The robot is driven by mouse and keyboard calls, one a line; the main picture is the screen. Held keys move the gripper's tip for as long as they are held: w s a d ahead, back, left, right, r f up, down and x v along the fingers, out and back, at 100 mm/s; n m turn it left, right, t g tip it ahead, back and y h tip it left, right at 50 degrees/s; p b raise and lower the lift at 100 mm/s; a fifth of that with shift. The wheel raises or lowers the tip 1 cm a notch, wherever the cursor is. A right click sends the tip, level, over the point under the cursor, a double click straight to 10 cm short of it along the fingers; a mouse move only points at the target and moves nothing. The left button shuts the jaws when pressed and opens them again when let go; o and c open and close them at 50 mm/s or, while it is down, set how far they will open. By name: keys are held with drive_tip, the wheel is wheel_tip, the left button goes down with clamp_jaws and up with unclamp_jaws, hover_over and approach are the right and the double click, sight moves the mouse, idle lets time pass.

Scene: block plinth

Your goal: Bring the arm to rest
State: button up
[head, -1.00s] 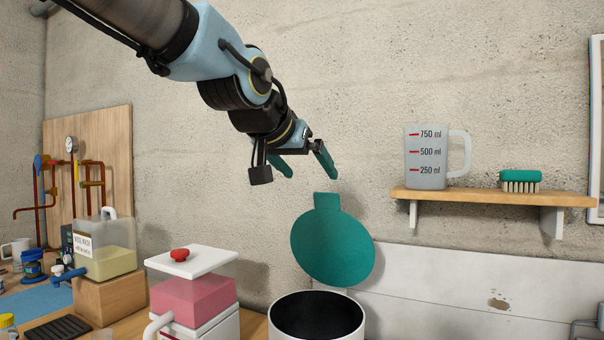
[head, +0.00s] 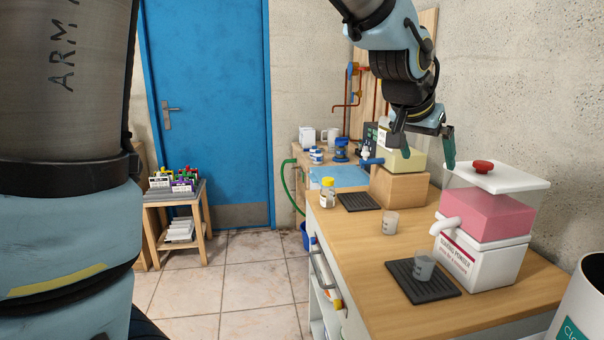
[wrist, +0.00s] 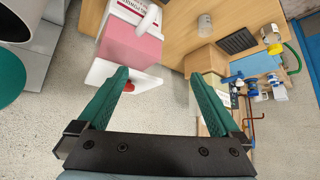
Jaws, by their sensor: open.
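My gripper (head: 425,148) hangs from my raised arm at the upper right of the head view, in front of the wall and above the counter's dispensers. Its two teal fingers stand apart with nothing between them. In the wrist view my gripper (wrist: 158,82) is also open and empty. The red knob (head: 483,167) and white lid of the pink soaking powder dispenser (head: 490,215) lie just right of and below the fingers in the head view. I cannot tell the exact gap between the fingers and the lid.
The wooden counter (head: 400,295) holds two cups (head: 424,266) (head: 390,222), black drip mats and a yellow-liquid dispenser (head: 402,160). A white bin (head: 585,305) stands at lower right. A blue door (head: 207,110) and a small rack table (head: 178,220) are at left. Tiled floor between is clear.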

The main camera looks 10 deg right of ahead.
drive_tip(key=w+a+f+n+y, duration=0.1)
drive_tip(key=w+a+f+n, duration=0.15)
drive_tip(key=a, duration=0.45)
drive_tip(key=w+a+f+n+y, duration=0.1)
drive_tip(key=w+a+f+y, duration=0.2)
drive_tip(key=a, duration=0.5)
drive_tip(key=w+a+f+n, duration=0.2)
drive_tip(key=w+a+f, duration=0.15)
drive_tip(key=a, duration=0.35)
drive_tip(key=s+a+f+n+g+y, duration=0.1)
drive_tip(key=s+a+f+n, duration=0.1)
drive_tip(key=a, duration=0.9)
drive_tip(key=s+a+f+n+g+y, duration=0.1)
drive_tip(key=s+a+f+n, duration=0.2)
drive_tip(key=a, duration=0.8)
wheel_tip(320, 180, down, 4)
drive_tip(key=shift+s+r+y, duration=0.1)
drive_tip(key=shift+s+y, duration=0.3)
drive_tip(key=shift+s, duration=0.65)
drive_tip(key=shift+c, duration=0.2)
